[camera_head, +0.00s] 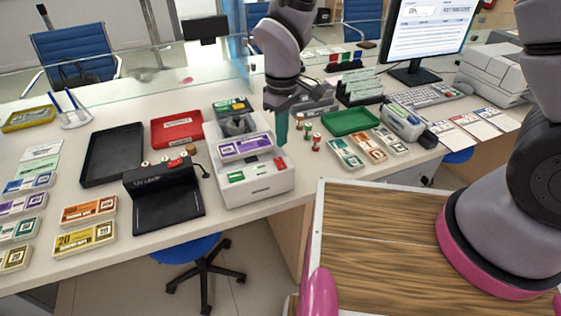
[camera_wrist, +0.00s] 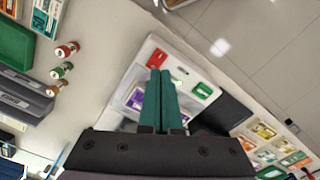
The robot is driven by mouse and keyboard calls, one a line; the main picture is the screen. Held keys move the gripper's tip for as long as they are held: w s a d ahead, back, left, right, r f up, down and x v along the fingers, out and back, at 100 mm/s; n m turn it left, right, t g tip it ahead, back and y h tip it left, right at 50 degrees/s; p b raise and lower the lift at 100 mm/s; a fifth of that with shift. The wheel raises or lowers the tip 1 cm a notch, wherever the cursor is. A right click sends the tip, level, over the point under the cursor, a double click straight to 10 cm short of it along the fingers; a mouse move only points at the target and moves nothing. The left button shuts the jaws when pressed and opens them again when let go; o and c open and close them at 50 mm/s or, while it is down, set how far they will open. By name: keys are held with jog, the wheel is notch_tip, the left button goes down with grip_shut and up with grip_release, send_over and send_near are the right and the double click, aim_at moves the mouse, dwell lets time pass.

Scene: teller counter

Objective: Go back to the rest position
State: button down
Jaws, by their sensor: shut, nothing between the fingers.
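My gripper (camera_head: 282,128) hangs over the counter, pointing down, beside the white counting machine (camera_head: 262,189). Its two teal fingers are together with nothing between them. The fingers also show in the wrist view (camera_wrist: 161,75), over the machine. A purple banknote pack (camera_head: 245,147) lies on top of the machine. My gripper looks apart from the machine, but the exact gap cannot be told.
A black lamp-like device (camera_head: 165,195), a red tray (camera_head: 177,129) and a black tray (camera_head: 113,154) are at left. A monitor (camera_head: 430,35) stands back right.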

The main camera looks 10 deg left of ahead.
jog(key=w+d+r+m+t+y, duration=0.1)
jog(key=w+d+r+m, duration=0.35)
jog(key=d+r, duration=0.45)
jog(key=w+d+r+m+t+y, duration=0.1)
jog(key=w+d+r+m+t, duration=0.15)
jog(key=w+d+r, duration=0.65)
jog(key=s+d+r+m+t, duration=0.3)
jog(key=s+d+r+m, duration=0.6)
jog(key=d+r, duration=0.7)
jog(key=s, duration=0.3)
jog(key=shift+s+t, duration=0.3)
jog(key=shift+t, duration=0.05)
